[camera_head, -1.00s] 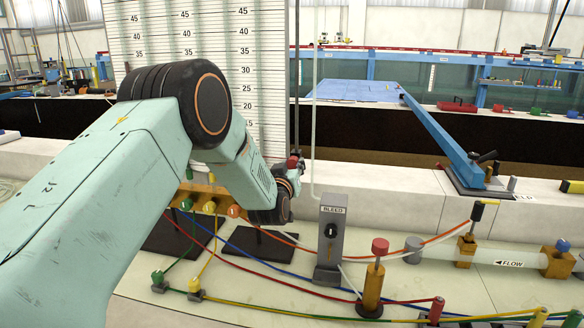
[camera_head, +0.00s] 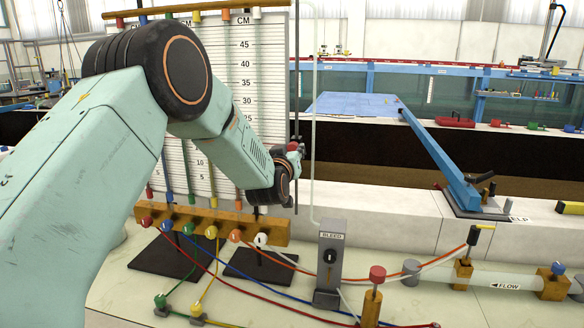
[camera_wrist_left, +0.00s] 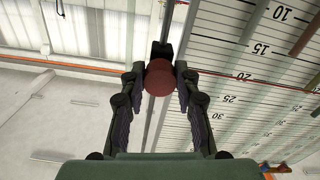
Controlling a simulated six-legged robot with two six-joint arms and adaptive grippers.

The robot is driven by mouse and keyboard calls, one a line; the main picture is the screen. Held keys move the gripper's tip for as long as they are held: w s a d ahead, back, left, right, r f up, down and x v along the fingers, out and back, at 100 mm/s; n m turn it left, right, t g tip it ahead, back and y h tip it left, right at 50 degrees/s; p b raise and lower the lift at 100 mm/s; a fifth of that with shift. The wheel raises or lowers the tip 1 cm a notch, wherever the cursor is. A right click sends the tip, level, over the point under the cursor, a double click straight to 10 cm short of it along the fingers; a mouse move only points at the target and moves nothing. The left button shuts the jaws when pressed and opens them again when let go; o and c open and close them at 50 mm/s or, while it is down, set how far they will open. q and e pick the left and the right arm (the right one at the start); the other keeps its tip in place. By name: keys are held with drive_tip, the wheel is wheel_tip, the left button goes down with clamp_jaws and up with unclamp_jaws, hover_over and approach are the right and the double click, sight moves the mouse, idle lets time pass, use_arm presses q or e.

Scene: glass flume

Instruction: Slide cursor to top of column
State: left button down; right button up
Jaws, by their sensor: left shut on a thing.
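My left gripper (camera_wrist_left: 160,100) is shut on the cursor's round dark-red knob (camera_wrist_left: 160,77), with one finger on each side. The knob also shows small in the head view (camera_head: 293,147), beside the gripper and partly hidden by it. It sits at the dark vertical rod (camera_head: 297,80) along the right edge of the white scale board (camera_head: 250,75). A thin red line (camera_wrist_left: 240,76) crosses the scale between 15 and 25 in the left wrist view. The rod continues well above the gripper. My right gripper is not in view.
My left arm covers much of the board. Below stand an orange-brown manifold (camera_head: 190,222) with coloured knobs and tubes, and a grey BLEED box (camera_head: 330,262). A thin pale tube (camera_head: 314,120) runs upright close right of the rod. A blue lever (camera_head: 438,150) lies farther right.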

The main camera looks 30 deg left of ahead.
use_arm(q)
wheel_tip(320, 180, up, 8)
drive_tip(key=p, duration=0.2)
drive_tip(key=shift+f, duration=0.25)
drive_tip(key=c, duration=1)
unclamp_jaws()
drive_tip(key=shift+f, duration=0.1)
drive_tip(key=v, duration=1.2)
drive_tip(key=shift+s+a, duration=0.1)
